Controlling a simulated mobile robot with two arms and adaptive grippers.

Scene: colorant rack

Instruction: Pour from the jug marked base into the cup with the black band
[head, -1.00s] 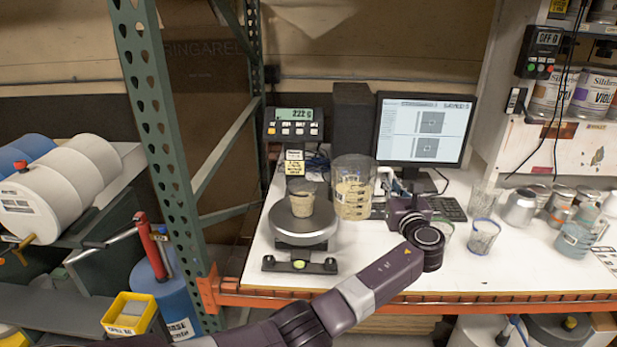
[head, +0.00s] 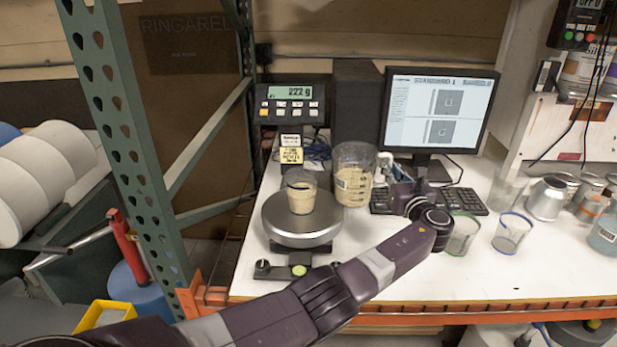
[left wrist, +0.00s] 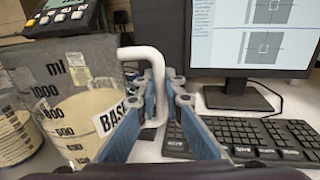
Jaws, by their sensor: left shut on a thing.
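The jug marked base (head: 353,182) is clear, with a scale of marks and cream liquid inside. It looks upright on the bench, right of the balance; its label and white handle show in the left wrist view (left wrist: 75,100). My left gripper (head: 391,172) is shut on the handle, its blue fingers on either side of it (left wrist: 150,115). A small cup (head: 301,197) with cream liquid stands on the balance plate. I cannot make out for certain a black band on it. My right gripper is not in view.
The balance (head: 290,228) has a display (head: 290,93) reading 222 g. A green-rimmed cup (head: 463,236) and a blue-rimmed cup (head: 511,234) stand right of my left wrist. A monitor (head: 437,112) and keyboard (head: 465,201) are behind. A green rack post (head: 125,140) is at left.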

